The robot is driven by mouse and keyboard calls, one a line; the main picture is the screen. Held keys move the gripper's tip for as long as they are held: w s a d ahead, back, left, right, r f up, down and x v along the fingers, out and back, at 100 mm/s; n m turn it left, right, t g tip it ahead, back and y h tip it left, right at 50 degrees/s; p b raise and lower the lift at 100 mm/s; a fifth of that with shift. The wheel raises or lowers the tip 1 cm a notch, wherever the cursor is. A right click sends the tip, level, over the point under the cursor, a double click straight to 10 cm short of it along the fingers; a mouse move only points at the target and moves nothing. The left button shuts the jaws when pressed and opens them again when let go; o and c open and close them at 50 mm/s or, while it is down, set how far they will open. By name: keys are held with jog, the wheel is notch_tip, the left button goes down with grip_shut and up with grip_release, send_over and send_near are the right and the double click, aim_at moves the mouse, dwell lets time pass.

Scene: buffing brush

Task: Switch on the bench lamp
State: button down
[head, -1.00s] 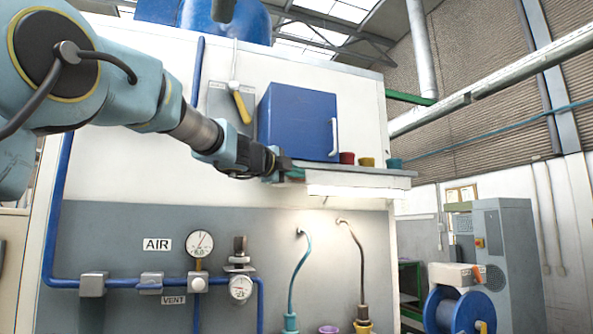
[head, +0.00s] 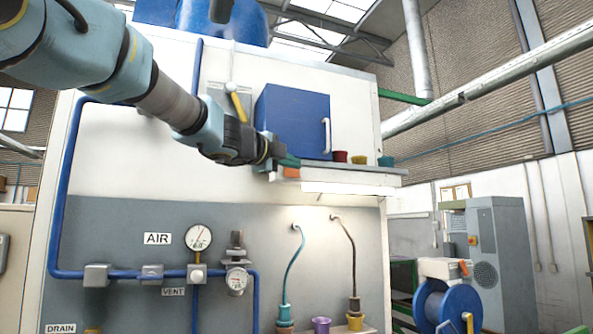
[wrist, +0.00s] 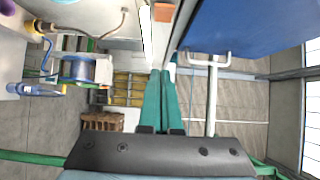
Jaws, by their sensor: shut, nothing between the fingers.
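The bench lamp (head: 347,189) is a long strip under the front of the wall shelf. It looks bright white, and the wall below it is lit. An orange block (head: 291,173), perhaps its switch, sits at the shelf's left end; it also shows at the top of the wrist view (wrist: 165,12). My gripper (head: 290,161) has teal fingers, shut and empty, just above the orange block in the head view. Whether they touch it I cannot tell. In the wrist view the closed fingers (wrist: 162,75) lie beside the shelf edge.
A blue cabinet (head: 292,122) with a white handle stands on the shelf (head: 375,172), close to my gripper. Red (head: 340,156), yellow (head: 359,160) and teal cups are to its right. Gauges and blue pipes are lower left. A hose reel (head: 447,304) stands lower right.

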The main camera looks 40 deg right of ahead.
jog(key=a, duration=0.1)
jog(key=s+a, duration=0.2)
jog(key=shift+s+a, duration=0.25)
jog(key=shift+a, duration=0.1)
